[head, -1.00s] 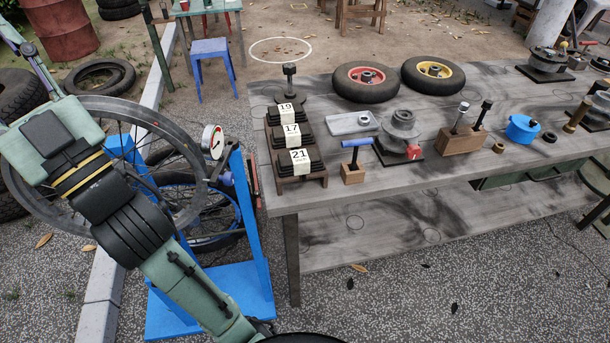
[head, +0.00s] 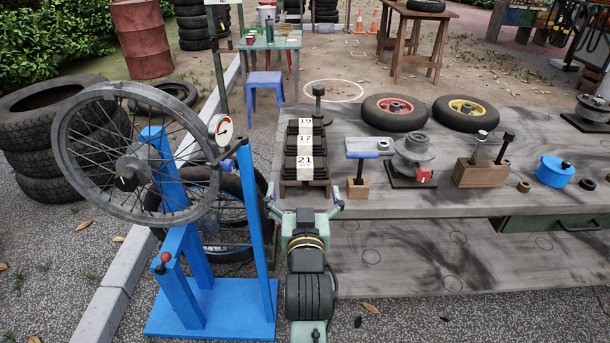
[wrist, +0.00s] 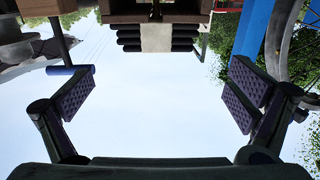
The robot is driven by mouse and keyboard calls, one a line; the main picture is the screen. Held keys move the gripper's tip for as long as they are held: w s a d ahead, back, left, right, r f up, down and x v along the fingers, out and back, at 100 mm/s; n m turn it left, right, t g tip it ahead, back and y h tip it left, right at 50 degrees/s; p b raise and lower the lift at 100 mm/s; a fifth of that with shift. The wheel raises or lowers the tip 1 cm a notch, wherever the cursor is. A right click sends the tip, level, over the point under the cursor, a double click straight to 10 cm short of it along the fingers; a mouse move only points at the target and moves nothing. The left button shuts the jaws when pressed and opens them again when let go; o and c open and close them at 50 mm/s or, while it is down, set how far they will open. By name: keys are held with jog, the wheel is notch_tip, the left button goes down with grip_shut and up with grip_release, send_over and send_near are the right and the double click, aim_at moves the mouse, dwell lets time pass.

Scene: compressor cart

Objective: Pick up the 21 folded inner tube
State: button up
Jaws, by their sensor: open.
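The 21 folded inner tube (head: 306,171) is a black folded bundle with a white paper band marked 21. It lies in the nearest, lowest step of a brown stepped rack (head: 290,188) at the left end of the workbench. Bundles marked 17 (head: 304,147) and 19 (head: 305,127) sit behind it. My gripper (head: 303,205) is open and empty, just in front of the rack, its two fingers spread to either side. In the wrist view my gripper (wrist: 160,92) frames pale sky, and a dark banded bundle (wrist: 156,38) shows at the top, beyond the fingers; its number is not readable.
A blue wheel stand (head: 258,220) with a spoked wheel (head: 70,145) stands close on the left. A blue-handled tool (head: 362,155) in a wooden block is right of the rack. Hubs and small wheels fill the workbench (head: 440,200) further right.

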aim_at(305, 169)
jog(key=w, duration=0.5)
jog(key=shift+w+d, duration=0.15)
jog(key=w+p, duration=0.2)
jog(key=w, duration=0.3)
jog(key=shift+w, duration=0.1)
jog(key=c, duration=1.2)
jog(key=shift+o, duration=0.2)
